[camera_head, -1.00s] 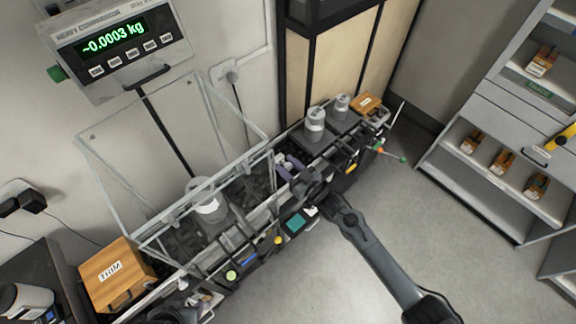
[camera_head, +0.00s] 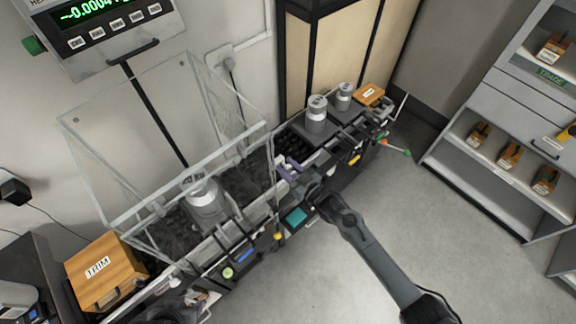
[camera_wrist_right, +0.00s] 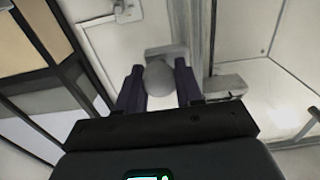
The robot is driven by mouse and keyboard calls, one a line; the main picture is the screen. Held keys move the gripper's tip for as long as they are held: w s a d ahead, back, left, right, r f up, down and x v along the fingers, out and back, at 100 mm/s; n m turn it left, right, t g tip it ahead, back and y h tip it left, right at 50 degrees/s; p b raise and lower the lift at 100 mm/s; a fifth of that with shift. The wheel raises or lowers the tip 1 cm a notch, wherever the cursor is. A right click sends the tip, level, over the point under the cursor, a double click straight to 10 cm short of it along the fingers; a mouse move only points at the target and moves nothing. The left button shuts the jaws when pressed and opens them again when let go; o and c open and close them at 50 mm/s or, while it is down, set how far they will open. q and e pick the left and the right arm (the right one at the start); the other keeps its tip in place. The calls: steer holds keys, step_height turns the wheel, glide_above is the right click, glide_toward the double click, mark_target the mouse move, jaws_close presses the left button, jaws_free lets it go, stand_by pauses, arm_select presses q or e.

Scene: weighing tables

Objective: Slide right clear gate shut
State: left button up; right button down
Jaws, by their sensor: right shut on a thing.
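A clear-walled enclosure (camera_head: 128,214) stands on the bench at left centre in the head view, with a grey metal weight (camera_head: 205,200) inside. Its right side, with the clear gate (camera_head: 228,100), faces my right arm; how far the gate stands open is hard to tell. My right gripper (camera_head: 287,168) is just right of the enclosure. In the right wrist view my gripper's purple fingers (camera_wrist_right: 160,92) are shut on a grey rounded knob (camera_wrist_right: 160,76), beside a pale upright frame edge. A dark part at the bottom left may be my left arm; its jaws cannot be made out.
Two grey weights (camera_head: 316,113) stand on a dark plate right of my gripper. A wooden TRIM box (camera_head: 105,272) sits left of the enclosure. A scale display (camera_head: 108,20) hangs above. Small tools line the bench front. Open floor lies before the shelves (camera_head: 490,185) at right.

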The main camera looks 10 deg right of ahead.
step_height(320, 180, down, 17)
steer(key=b, duration=1.2)
steer(key=shift+r, duration=0.15)
steer(key=shift+s+d, duration=0.1)
steer(key=c, duration=1)
jaws_free()
steer(key=shift+c, duration=0.2)
steer(key=p+v, duration=0.1)
steer(key=v, duration=0.9)
steer(key=shift+s, duration=0.3)
